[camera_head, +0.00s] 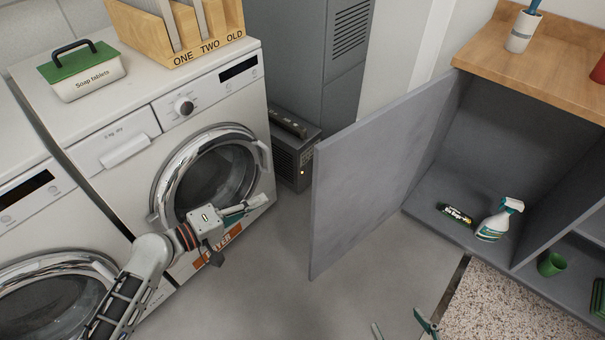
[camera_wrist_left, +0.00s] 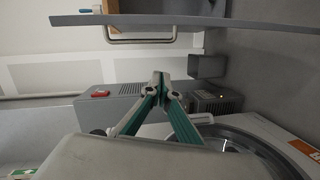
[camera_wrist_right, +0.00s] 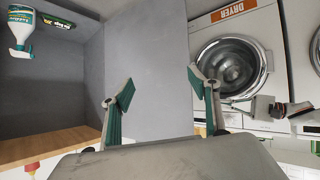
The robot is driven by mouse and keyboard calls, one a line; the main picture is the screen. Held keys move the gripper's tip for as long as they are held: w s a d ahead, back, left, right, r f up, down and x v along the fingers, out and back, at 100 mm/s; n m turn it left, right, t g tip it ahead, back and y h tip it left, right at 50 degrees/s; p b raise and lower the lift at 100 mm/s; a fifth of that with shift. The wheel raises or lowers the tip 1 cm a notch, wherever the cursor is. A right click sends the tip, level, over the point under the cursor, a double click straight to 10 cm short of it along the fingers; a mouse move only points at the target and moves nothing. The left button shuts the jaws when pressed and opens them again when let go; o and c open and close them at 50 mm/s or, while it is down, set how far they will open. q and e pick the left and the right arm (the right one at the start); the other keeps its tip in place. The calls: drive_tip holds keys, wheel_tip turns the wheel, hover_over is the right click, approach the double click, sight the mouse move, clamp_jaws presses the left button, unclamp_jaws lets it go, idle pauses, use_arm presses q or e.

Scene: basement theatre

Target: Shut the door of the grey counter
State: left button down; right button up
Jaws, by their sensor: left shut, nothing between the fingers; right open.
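The grey counter (camera_head: 555,75) has a wooden top and stands at the right in the head view. Its door (camera_head: 370,165) is wide open, swung out to the left, so the inside shows. My left gripper (camera_head: 252,204) is shut and empty in front of the dryer, left of the door and apart from it. In the left wrist view its tips (camera_wrist_left: 160,78) meet, and the door (camera_wrist_left: 190,21) shows nearly edge-on. My right gripper (camera_head: 402,326) is barely in the head view at the bottom edge. The right wrist view shows it open (camera_wrist_right: 160,85), with the door (camera_wrist_right: 150,50) beyond its fingers.
A spray bottle (camera_head: 494,222) and a dark packet (camera_head: 455,215) lie or stand inside the counter, near its front edge. A green cup (camera_head: 551,264) is in the right compartment. The dryer (camera_head: 215,80) and a grey box (camera_head: 296,155) are left of the door. Floor (camera_head: 330,300) below the door is clear.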

use_arm(q)
drive_tip(key=w+d+r+n+h, duration=0.1)
drive_tip(key=w+d+r+h, duration=0.1)
drive_tip(key=w+d, duration=0.5)
drive_tip(key=shift+w+d+r+n+t, duration=0.25)
drive_tip(key=shift+d+r, duration=0.35)
drive_tip(key=shift+d, duration=1.2)
drive_tip(key=shift+s, duration=0.1)
